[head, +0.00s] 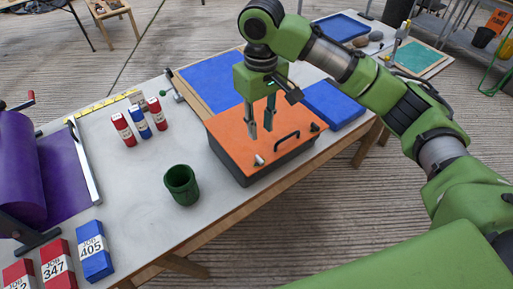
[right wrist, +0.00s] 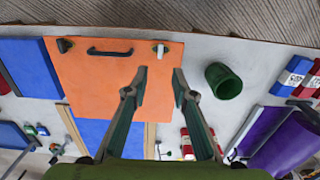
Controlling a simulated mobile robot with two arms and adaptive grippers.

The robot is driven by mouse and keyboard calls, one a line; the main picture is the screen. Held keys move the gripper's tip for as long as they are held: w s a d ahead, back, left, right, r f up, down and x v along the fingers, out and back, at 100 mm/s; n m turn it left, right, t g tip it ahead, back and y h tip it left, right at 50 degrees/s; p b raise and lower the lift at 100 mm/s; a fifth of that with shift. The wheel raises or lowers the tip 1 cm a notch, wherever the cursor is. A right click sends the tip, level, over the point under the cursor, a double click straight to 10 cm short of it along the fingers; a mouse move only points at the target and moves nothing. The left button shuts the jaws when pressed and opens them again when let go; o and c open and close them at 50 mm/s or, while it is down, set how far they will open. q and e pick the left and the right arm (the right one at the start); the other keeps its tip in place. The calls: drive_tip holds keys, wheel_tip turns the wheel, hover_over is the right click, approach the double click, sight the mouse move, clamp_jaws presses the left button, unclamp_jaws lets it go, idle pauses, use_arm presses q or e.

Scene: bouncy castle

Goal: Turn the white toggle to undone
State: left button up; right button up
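The white toggle (head: 258,160) sits on the orange lid (head: 228,138) of a dark box, near the lid's front left corner. In the right wrist view the white toggle (right wrist: 160,50) shows just beyond my fingertips, roughly between them in line. A black toggle (head: 314,127) sits at the lid's other front corner, with a black handle (head: 286,140) between the two. My right gripper (head: 260,131) points down over the lid, open and empty, behind the white toggle; its fingers (right wrist: 160,72) stand apart. I cannot tell whether they touch the lid. My left gripper is out of view.
A green cup (head: 182,185) stands left of the box. A blue tray (head: 333,104) lies right of the box, and a blue panel (head: 212,80) behind. A purple roll (head: 20,170) is at left. The table edge runs close in front of the box.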

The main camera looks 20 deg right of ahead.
sight(260, 158)
wheel_tip(260, 158, down, 12)
drive_tip(key=shift+f+p, duration=0.15)
drive_tip(key=shift+p, duration=0.5)
clamp_jaws()
